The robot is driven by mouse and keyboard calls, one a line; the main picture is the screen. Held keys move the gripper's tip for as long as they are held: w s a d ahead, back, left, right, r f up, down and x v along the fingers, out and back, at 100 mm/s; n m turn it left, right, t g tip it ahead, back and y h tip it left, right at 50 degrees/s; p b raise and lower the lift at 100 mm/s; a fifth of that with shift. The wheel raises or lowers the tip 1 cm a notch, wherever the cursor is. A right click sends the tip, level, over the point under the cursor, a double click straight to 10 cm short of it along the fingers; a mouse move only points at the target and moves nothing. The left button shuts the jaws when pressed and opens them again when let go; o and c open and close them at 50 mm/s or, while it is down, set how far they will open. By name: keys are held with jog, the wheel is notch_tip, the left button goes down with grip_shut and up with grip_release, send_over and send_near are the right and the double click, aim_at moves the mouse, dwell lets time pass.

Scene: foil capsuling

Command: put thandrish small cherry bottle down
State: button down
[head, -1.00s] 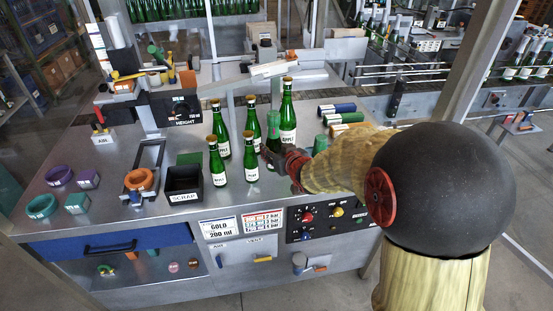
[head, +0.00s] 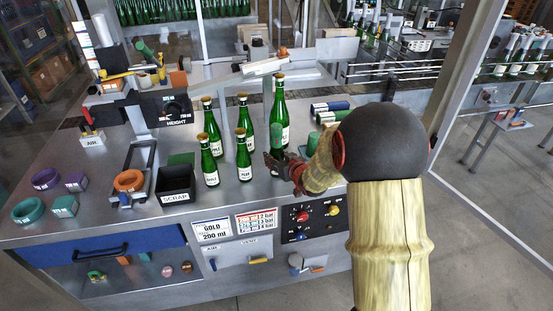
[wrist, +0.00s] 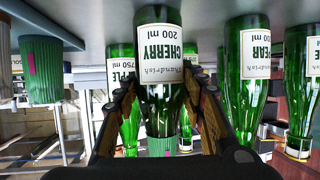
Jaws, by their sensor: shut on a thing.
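The small cherry bottle (wrist: 158,60) is green with a white "Thandrish CHERRY 200 ml" label. My gripper (wrist: 160,110) is shut on it, one finger on each side, in the upside-down wrist view. A ribbed green sleeve (wrist: 160,147) shows at its neck end. In the head view my gripper (head: 283,168) holds the bottle (head: 276,140) upright at the right end of the bottle group.
A tall bottle (head: 282,105) stands close behind. Other small bottles (head: 243,158) (head: 209,163) and tall bottles stand to the left. The black scrap bin (head: 175,185) is further left. Green and blue capsule stacks (head: 332,106) lie behind at right.

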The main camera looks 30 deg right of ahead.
jog(key=shift+r, duration=0.1)
jog(key=c, duration=1.6)
grip_release()
jog(key=shift+f, duration=0.2)
jog(key=o, duration=0.5)
jog(key=shift+r, duration=0.1)
jog(key=shift+s+r, duration=0.25)
jog(key=shift+r, duration=0.05)
jog(key=s+a+r+g+h+p, duration=0.1)
jog(key=s+a+r+p, duration=0.2)
jog(key=s+r, duration=0.8)
jog(key=s+a+r+g, duration=0.1)
jog(key=s+a+g, duration=0.1)
jog(key=s+a, duration=0.3)
jog(key=s+a+r+g+y, duration=0.1)
jog(key=s+a, duration=0.5)
jog(key=s, duration=0.7)
jog(key=s+a+r+n+g+y, duration=0.1)
jog(key=s+a+r+g, duration=0.1)
jog(key=s+a, duration=0.4)
jog(key=shift+s+a+r+g, duration=0.1)
jog(key=shift+s+r+g, duration=0.1)
jog(key=shift+s+g, duration=0.4)
jog(key=shift+s+a+r+g, duration=0.1)
jog(key=shift+s+r+g, duration=0.15)
jog(key=shift+s, duration=0.55)
